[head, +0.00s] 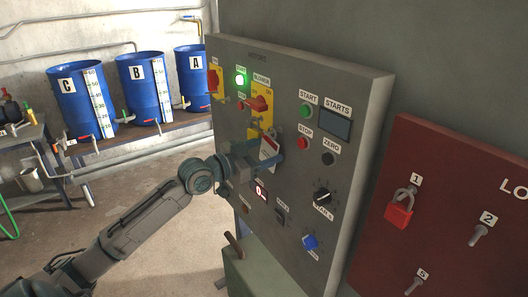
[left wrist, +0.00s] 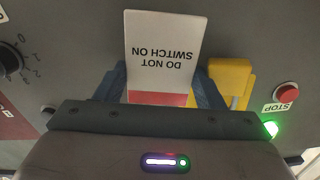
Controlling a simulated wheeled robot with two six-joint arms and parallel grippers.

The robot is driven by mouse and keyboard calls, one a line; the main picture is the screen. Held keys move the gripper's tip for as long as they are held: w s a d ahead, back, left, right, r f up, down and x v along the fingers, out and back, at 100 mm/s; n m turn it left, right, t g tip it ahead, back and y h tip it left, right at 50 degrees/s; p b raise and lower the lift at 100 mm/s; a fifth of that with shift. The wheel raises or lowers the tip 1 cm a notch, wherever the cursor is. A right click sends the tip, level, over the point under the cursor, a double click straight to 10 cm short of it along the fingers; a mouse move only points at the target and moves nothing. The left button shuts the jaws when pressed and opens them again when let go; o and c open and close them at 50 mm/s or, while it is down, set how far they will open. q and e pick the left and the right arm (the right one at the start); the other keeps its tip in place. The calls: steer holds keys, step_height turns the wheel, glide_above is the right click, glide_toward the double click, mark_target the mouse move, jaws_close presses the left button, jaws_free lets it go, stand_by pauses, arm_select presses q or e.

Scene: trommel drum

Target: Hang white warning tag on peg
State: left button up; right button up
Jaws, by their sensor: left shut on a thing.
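The white warning tag (head: 268,152) has a red band and is held up close to the grey control panel (head: 290,78). In the left wrist view the tag (left wrist: 162,50) reads "DO NOT SWITCH ON" upside down. My left gripper (head: 265,162) is shut on the tag, just below the yellow switch plate (head: 256,131). Its blue-grey fingers (left wrist: 163,92) show either side of the tag in the left wrist view. I cannot make out a peg behind the tag, nor whether the tag touches the panel. My right gripper is out of view.
A red lockout board (head: 446,190) at the right has numbered pegs, with a red padlock (head: 399,210) on peg 1. Red switch handle (head: 256,103), buttons and knobs stick out of the panel. Blue drums (head: 76,100) stand behind left; open floor lies between.

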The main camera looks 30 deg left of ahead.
arm_select(q)
steer(key=o, duration=1)
steer(key=shift+o, duration=0.2)
steer(key=shift+s+a, duration=0.1)
steer(key=shift+s+a+p, duration=0.25)
steer(key=shift+s+p, duration=0.25)
steer(key=shift+p, duration=0.2)
steer(key=p+v, duration=0.9)
steer(key=p, duration=0.2)
steer(key=shift+s, duration=0.3)
steer(key=shift+f, duration=0.1)
